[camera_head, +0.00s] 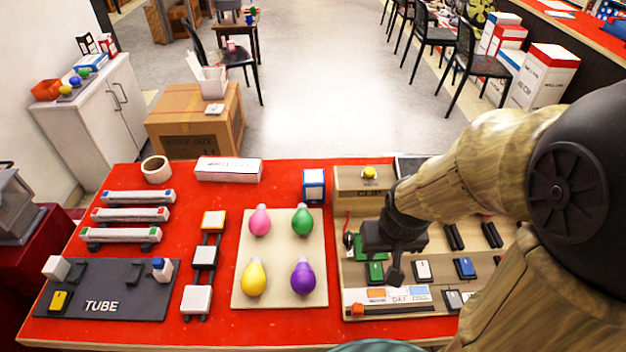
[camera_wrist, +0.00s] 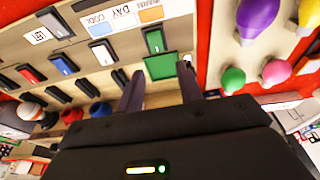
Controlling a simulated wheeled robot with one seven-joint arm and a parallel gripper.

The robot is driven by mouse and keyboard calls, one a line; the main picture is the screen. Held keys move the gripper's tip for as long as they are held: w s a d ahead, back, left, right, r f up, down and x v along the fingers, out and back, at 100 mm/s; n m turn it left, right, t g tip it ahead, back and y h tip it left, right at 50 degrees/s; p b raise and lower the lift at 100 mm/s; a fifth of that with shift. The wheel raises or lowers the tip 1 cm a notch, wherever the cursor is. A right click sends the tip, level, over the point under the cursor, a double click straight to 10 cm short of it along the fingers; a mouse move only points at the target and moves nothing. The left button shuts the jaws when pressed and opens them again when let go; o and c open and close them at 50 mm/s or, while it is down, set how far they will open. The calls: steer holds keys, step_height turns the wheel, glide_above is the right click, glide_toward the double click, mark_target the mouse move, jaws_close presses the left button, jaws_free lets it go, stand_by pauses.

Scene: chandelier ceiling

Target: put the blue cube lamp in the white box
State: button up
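A blue cube with pale faces (camera_head: 314,186), which looks like the blue cube lamp, stands on the red table behind the bulb board. A long white box with red and dark print (camera_head: 228,169) lies to its left at the table's back edge; its top looks closed. My gripper (camera_head: 382,262) is over the switch panel, to the right of and nearer than the blue cube. In the wrist view my gripper (camera_wrist: 160,70) has its two fingers apart, with a green switch (camera_wrist: 161,67) on the panel beyond them. Nothing shows held. I cannot make out the blue cube in the wrist view.
The bulb board (camera_head: 280,292) carries pink, green, yellow and purple bulbs. A beige block with a yellow button (camera_head: 362,187) stands right of the blue cube. A column of cube lamps (camera_head: 204,256), a tube board (camera_head: 105,303) and a tape roll (camera_head: 156,169) are left.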

steer(key=shift+s, duration=0.1)
steer(key=o, duration=0.3)
steer(key=shift+r, duration=0.1)
steer(key=o, duration=0.3)
steer(key=shift+w+r, duration=0.2)
steer(key=shift+w, duration=0.2)
step_height(320, 180, up, 9)
steer(key=g+p, duration=0.3)
steer(key=p, duration=1.2)
glide_above(314, 176)
steer(key=shift+s+a+f, duration=0.1)
steer(key=shift+f, duration=0.1)
steer(key=shift+f, duration=0.15)
step_height(314, 176, down, 11)
steer(key=shift+f+p, duration=0.2)
steer(key=shift+p, duration=1.05)
steer(key=shift+f, duration=0.1)
